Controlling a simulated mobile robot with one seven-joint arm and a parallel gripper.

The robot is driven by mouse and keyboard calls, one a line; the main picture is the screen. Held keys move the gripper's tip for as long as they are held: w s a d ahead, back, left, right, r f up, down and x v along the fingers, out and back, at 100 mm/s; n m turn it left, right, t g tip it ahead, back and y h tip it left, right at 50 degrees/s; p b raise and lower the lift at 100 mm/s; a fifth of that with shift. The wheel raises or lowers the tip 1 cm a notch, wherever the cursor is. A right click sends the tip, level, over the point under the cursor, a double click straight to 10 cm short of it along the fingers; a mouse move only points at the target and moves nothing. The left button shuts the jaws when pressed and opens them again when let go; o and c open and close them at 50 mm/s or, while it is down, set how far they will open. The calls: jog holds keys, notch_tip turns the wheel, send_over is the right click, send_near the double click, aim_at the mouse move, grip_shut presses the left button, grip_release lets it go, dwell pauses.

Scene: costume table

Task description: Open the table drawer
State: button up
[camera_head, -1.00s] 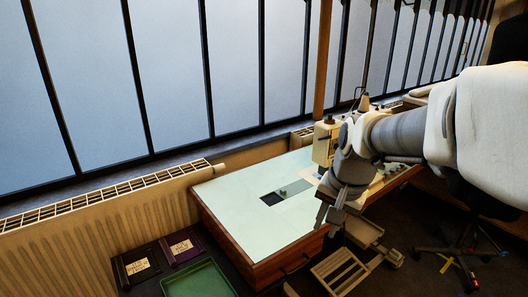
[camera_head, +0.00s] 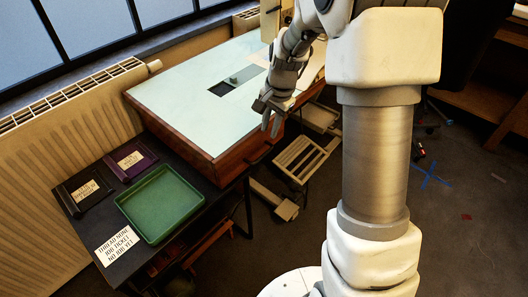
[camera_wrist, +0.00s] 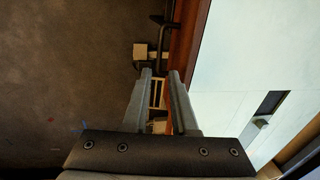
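The table (camera_head: 190,95) has a pale blue-green top and a reddish-brown wooden front. In the head view a dark handle (camera_head: 258,155) shows low on the front, left of my gripper, and the drawer front (camera_head: 238,157) looks flush with the table. My gripper (camera_head: 269,115) points down beside the front edge, near the right part of the front. The wooden edge (camera_wrist: 188,40) runs just right of the fingers. I cannot tell whether a finger touches it.
A slatted wooden piece (camera_head: 300,158) and a pedal-like block (camera_head: 275,200) are below the front. A radiator (camera_head: 70,140) stands behind.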

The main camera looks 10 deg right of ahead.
aim_at(263, 154)
jog(key=f+b, duration=0.1)
jog(key=f, duration=0.2)
jog(key=w+f+b, duration=0.1)
jog(key=f, duration=0.3)
jog(key=a+f+b, duration=0.1)
jog(key=f, duration=0.2)
jog(key=shift+w+a+f, duration=0.1)
jog(key=shift+w+f, duration=0.2)
grip_shut()
dwell(0.9)
